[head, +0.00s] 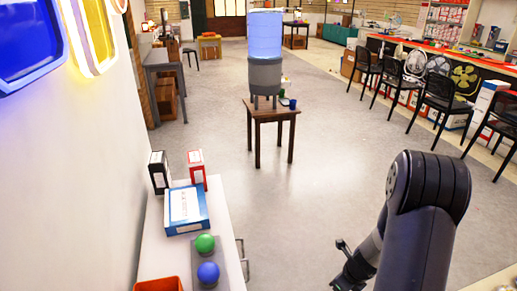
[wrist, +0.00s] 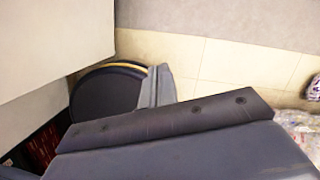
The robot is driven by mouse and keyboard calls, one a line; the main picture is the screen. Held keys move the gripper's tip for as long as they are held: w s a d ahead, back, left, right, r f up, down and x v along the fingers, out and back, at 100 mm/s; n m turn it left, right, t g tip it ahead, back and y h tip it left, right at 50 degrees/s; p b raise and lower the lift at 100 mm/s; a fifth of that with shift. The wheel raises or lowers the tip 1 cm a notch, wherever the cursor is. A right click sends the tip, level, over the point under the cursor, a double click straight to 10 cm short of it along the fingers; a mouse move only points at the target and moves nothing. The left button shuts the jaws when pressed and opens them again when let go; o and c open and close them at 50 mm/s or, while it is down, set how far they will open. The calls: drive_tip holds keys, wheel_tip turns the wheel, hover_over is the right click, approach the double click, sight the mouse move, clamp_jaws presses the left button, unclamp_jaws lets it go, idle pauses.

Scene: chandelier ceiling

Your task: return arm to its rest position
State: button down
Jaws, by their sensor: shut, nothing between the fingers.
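My arm rises at the lower right of the head view, dark grey and bent at a thick rounded joint. My gripper (head: 345,262) is at its lower end, small and partly hidden by the arm. It is shut and empty, over open floor right of the white cabinet (head: 154,245). In the wrist view, dark grey parts of my own body fill the lower middle, with a tiled floor (wrist: 220,65) behind them.
The cabinet bears a blue-and-white box (head: 186,208), a green ball (head: 205,243), a blue ball (head: 208,272) and an orange bin (head: 158,285). A water dispenser (head: 265,72) stands on a wooden stool (head: 272,114). Black chairs (head: 437,100) line the right. The middle floor is clear.

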drive_tip(key=s+d+m+b, duration=0.4)
drive_tip(key=s, duration=0.6)
drive_tip(key=shift+s+t+h, duration=0.25)
drive_tip(key=shift+t+h, duration=0.05)
drive_tip(key=shift+h, duration=0.1)
drive_tip(key=shift+d, duration=0.1)
drive_tip(key=shift+d, duration=0.1)
